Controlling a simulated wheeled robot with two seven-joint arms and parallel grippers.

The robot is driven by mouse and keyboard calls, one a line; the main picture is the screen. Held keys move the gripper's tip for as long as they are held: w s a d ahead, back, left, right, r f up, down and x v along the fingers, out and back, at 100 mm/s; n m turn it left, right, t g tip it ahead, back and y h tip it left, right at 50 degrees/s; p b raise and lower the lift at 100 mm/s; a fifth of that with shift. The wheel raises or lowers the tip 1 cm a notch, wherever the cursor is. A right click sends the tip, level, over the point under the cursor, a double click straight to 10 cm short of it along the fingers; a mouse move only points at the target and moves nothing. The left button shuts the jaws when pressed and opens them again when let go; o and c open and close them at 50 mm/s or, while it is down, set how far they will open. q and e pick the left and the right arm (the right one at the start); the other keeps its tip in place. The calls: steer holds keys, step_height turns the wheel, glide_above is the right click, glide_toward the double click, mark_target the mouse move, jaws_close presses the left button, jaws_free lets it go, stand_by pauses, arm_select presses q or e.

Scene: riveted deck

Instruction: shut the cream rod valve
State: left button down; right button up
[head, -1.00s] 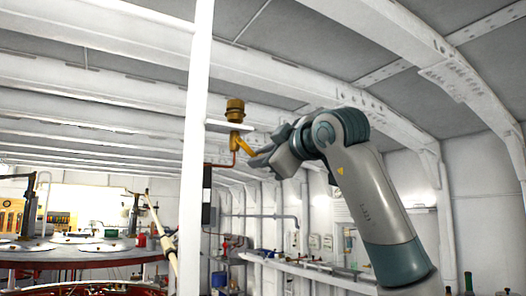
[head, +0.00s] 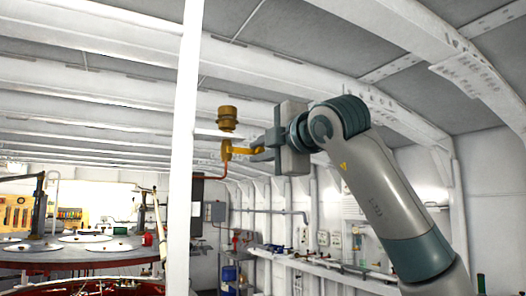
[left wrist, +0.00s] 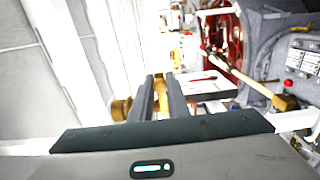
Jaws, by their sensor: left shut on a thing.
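A valve with a brass-gold round cap (head: 227,117) and a mustard-yellow body (head: 226,150) stands beside a white post in the head view. Its yellow lever (head: 243,151) points right, about level. My left gripper (head: 262,153) is shut on the lever's outer end. In the left wrist view, its two dark fingers (left wrist: 161,84) run forward with a yellow piece between them. The brass part (left wrist: 120,109) shows left of the fingers. The fingers hide part of the lever. My right gripper is not in view. I cannot make out a cream rod on this valve.
The white post (head: 185,150) stands close left of the valve. A reddish pipe (head: 212,178) runs below it. A round red-sided table (head: 80,258) is at lower left. A wall bench (head: 330,268) with small items lies behind at right.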

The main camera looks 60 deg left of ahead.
arm_select(q)
steer(key=c, duration=1.7)
jaws_free()
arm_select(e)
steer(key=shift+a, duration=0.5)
arm_select(q)
steer(key=shift+d, duration=0.1)
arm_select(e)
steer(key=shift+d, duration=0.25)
